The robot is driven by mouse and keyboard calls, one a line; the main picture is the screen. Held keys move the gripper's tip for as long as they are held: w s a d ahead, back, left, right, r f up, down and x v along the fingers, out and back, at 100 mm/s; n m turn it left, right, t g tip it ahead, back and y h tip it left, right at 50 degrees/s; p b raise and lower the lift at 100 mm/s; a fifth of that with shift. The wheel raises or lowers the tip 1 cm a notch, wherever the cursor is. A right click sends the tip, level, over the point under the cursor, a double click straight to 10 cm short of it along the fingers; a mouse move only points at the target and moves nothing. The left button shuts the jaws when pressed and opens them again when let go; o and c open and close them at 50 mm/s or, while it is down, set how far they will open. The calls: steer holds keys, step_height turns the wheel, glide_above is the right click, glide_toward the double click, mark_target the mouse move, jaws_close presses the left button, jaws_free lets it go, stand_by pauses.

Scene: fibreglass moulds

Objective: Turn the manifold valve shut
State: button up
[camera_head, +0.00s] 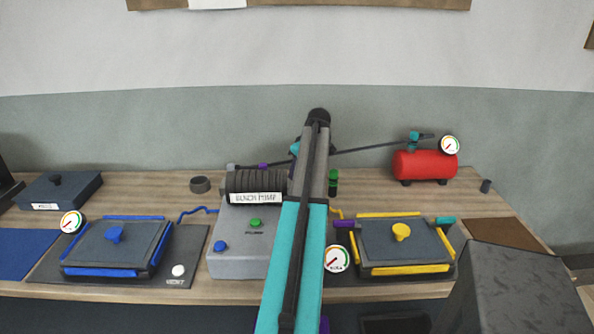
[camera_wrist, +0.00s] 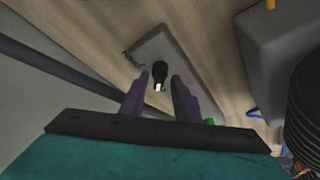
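In the wrist view, a grey block (camera_wrist: 150,45) lies on the wooden bench and carries a small black knob or handle (camera_wrist: 160,70) with a whitish tip. I take this for the manifold valve, but I cannot be sure. My gripper (camera_wrist: 158,85) has its two purple fingers apart, one on each side of the knob in the picture. I see no finger touching it, and cannot tell how far beyond the fingertips it is. A green fitting (camera_head: 333,181) stands just right of my arm.
The grey bench pump (camera_head: 237,262) is left of my arm. A blue-clamped mould (camera_head: 120,240) is at left, a yellow-clamped one (camera_head: 385,238) at right, each with a gauge. A red tank (camera_head: 425,166) stands back right. A dark pipe (camera_head: 370,147) runs towards it.

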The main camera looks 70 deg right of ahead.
steer(key=shift+d+r, duration=0.1)
steer(key=shift+r, duration=0.1)
steer(key=shift+v, duration=0.95)
steer(key=b+v, duration=0.2)
steer(key=v, duration=0.9)
steer(key=shift+s+r, duration=0.25)
